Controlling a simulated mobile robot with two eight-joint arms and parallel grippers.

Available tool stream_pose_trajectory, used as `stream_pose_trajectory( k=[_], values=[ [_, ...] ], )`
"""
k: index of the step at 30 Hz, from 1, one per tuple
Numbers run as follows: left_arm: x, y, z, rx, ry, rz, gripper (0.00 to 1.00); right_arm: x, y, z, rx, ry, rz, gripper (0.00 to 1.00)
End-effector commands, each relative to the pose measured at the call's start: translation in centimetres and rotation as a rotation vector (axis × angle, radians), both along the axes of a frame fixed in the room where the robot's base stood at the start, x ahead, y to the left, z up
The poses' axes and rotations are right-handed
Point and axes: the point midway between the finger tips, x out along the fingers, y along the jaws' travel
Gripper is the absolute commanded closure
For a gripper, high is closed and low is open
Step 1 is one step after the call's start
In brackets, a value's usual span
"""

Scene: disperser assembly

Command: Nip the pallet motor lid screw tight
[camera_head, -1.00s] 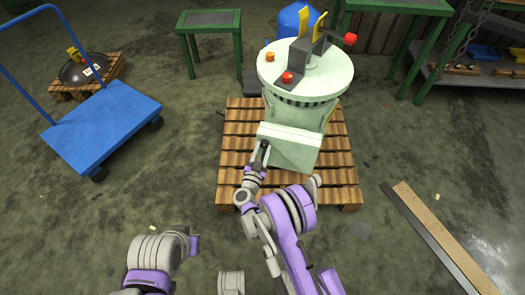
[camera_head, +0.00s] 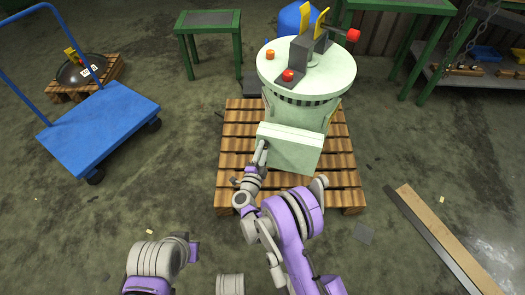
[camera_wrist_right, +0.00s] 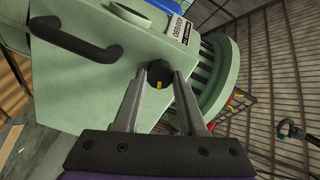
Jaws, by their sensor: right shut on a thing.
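The pale green motor (camera_head: 305,85) stands upright on a wooden pallet (camera_head: 230,150). A box-shaped green housing (camera_head: 290,147), apparently its lid, is on the near side. In the right wrist view, the dark round screw knob (camera_wrist_right: 159,74) with a small yellow mark sits on the green lid (camera_wrist_right: 85,85). My right gripper (camera_wrist_right: 160,80) has its two fingers on either side of the knob and is shut on it. In the head view my right gripper (camera_head: 262,150) is at the housing's left edge, and the screw is hidden.
A black handle (camera_wrist_right: 75,40) juts from the lid beside the knob. A blue trolley (camera_head: 100,130) stands at the left. Long planks (camera_head: 440,235) lie on the floor at the right. Green tables (camera_head: 210,22) stand behind. The floor around the pallet is mostly clear.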

Motion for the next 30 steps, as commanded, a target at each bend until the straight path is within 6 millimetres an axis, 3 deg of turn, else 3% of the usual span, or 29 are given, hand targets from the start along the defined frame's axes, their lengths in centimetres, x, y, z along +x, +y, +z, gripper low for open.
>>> stream_pose_trajectory(
  k=[15,30],
  values=[
    [0.08,0.00,-0.46,0.000,0.000,0.000,1.00,-0.01,-0.03,-0.01,0.433,-0.120,-0.001,1.00],
    [0.11,0.00,-0.57,0.000,0.000,0.000,1.00,-0.02,-0.03,-0.02,0.614,-0.169,-0.001,1.00]
  ],
)
